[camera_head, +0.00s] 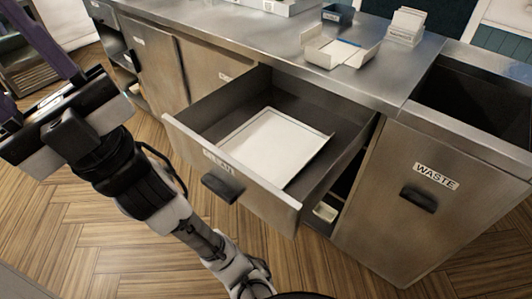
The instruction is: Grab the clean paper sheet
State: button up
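A white paper sheet (268,145) lies flat inside an open steel drawer (345,130). It appears as a pale rectangle, with a raised edge along its right side; I cannot tell whether this is a stack or a shallow tray. The drawer front has a label that seems to read "CLEAN" and a dark handle (222,189). My gripper (22,75) is at the far left, well away from the drawer and apart from the sheet. Its two purple fingers are spread wide, with nothing visible between them. The fingertips run out of the picture.
A steel counter (270,35) runs behind the drawer, bearing an open white box (340,50) and a white card holder (406,25). A cabinet marked "WASTE" (435,176) with an open top stands at the right. The wooden floor (95,245) is clear in front.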

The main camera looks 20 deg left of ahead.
aim_at(276, 146)
jog(key=k+l+u, duration=0.15)
jog(key=u, duration=0.2)
jog(key=k+l+u, duration=0.15)
jog(key=l+u, duration=0.2)
jog(key=k+l+u, duration=0.1)
jog(key=u, duration=0.25)
jog(key=k, duration=0.05)
